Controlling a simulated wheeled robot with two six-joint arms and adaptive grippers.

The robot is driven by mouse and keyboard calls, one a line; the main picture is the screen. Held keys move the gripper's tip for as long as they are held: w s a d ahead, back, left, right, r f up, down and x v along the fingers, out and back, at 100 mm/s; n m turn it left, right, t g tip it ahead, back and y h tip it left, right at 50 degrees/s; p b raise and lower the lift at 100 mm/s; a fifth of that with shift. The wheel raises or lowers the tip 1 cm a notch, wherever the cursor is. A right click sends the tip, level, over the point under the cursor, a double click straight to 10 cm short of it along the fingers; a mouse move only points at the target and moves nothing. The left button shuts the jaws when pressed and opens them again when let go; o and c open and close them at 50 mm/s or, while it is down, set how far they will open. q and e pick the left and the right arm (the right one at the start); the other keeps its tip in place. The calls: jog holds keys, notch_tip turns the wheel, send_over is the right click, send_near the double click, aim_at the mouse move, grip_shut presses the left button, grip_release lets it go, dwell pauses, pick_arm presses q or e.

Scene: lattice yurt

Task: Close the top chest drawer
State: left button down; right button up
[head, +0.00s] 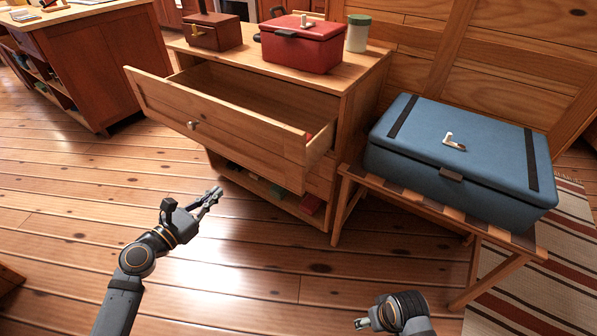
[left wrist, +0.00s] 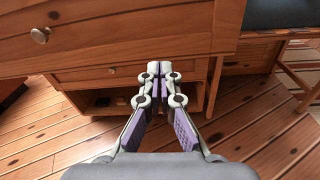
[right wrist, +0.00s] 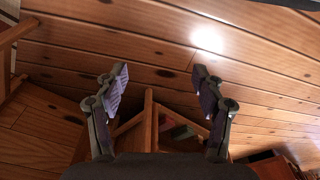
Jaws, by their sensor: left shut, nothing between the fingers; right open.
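The top chest drawer (head: 225,120) is pulled far out of the wooden chest (head: 362,95). Its front carries a small round metal knob (head: 192,125), and the inside looks mostly empty, with a bit of red at the right end. My left gripper (head: 214,194) is shut and empty, in front of and below the drawer front. In the left wrist view the drawer front (left wrist: 130,38) and knob (left wrist: 40,35) are ahead of the shut fingers (left wrist: 160,68), apart from them. My right gripper (head: 362,323) is low at the bottom edge; its open fingers (right wrist: 160,80) hold nothing.
A red box (head: 302,45), a small brown box (head: 212,32) and a jar (head: 358,33) stand on the chest top. A blue case (head: 460,155) lies on a slatted stand (head: 420,209) to the right. An open shelf with items (head: 265,190) is below. Floor in front is clear.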

pick_arm(q)
notch_tip(320, 180, up, 2)
jog(key=d+h, duration=0.2)
jog(key=b, duration=0.3)
send_near(261, 152)
jog(key=shift+n, duration=0.4)
jog(key=x, duration=0.6)
jog(key=shift+w+d, duration=0.1)
jog(key=shift+d, duration=0.05)
jog(key=shift+w+d, duration=0.15)
jog(key=shift+w, duration=0.05)
pick_arm(e)
jog(key=shift+w+a+f+t+y, duration=0.15)
jog(key=shift+w+a+f+t, duration=0.2)
jog(key=shift+f, duration=0.25)
jog(key=shift+w+a+f+t+y, duration=0.2)
jog(key=shift+a+f+t, duration=0.15)
jog(key=shift+f, duration=0.2)
